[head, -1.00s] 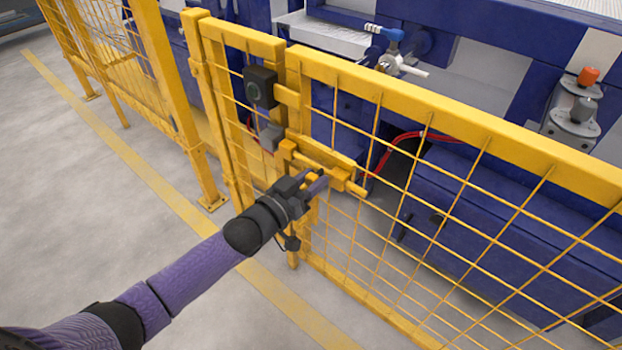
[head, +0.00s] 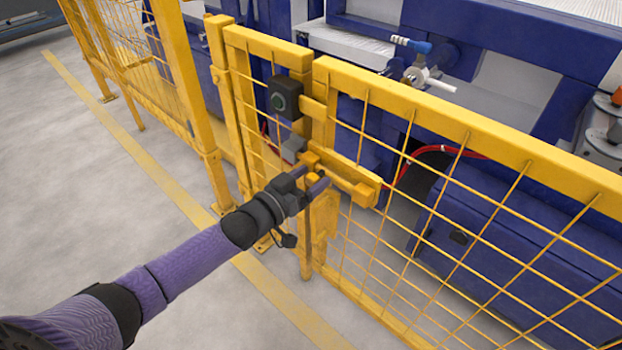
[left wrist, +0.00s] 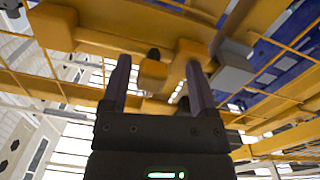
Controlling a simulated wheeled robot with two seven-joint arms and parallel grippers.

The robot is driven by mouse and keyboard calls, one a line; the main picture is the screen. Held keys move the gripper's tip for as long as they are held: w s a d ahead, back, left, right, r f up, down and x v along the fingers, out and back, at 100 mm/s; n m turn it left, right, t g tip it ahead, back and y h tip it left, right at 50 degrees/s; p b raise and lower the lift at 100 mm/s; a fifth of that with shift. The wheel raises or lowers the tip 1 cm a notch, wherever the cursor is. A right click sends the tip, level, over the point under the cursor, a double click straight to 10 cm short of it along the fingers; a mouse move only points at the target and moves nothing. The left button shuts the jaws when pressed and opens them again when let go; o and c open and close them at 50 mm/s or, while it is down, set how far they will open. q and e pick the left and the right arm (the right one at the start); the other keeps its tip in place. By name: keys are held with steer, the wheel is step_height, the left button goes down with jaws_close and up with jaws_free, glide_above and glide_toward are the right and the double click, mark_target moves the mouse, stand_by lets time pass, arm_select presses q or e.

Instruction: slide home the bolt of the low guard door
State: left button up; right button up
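The low guard door (head: 480,150) is a yellow mesh panel standing upright beside a yellow post frame. Its yellow bolt (head: 338,181) lies along a mount near the door's left edge, with a block (head: 367,192) at the right end. No rod end shows beyond that block. My left gripper (head: 308,178) is at the bolt's left part, its two purple fingers apart. In the left wrist view, a yellow knob (left wrist: 152,74) with a dark end stands between the spread fingers, with gaps showing on both sides. The bolt's left tip is partly hidden. My right gripper is not in view.
A black switch box (head: 286,97) is fixed above the bolt, with a grey block (head: 294,148) below it. Blue machinery (head: 490,225) and a red cable (head: 445,149) are behind the mesh. Open floor (head: 110,220) is at the left.

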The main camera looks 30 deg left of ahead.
arm_select(q)
steer(key=shift+d, duration=0.1)
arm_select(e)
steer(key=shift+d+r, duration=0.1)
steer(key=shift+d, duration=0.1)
arm_select(q)
steer(key=shift+s+r+p, duration=0.15)
steer(key=shift+s+p, duration=0.2)
steer(key=shift+p, duration=0.05)
steer(key=p+v, duration=0.4)
steer(key=v, duration=0.5)
steer(key=shift+a, duration=0.2)
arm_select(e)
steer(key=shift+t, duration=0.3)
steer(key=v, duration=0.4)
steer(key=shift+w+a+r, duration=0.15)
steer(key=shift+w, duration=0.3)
arm_select(q)
steer(key=shift+s, duration=0.1)
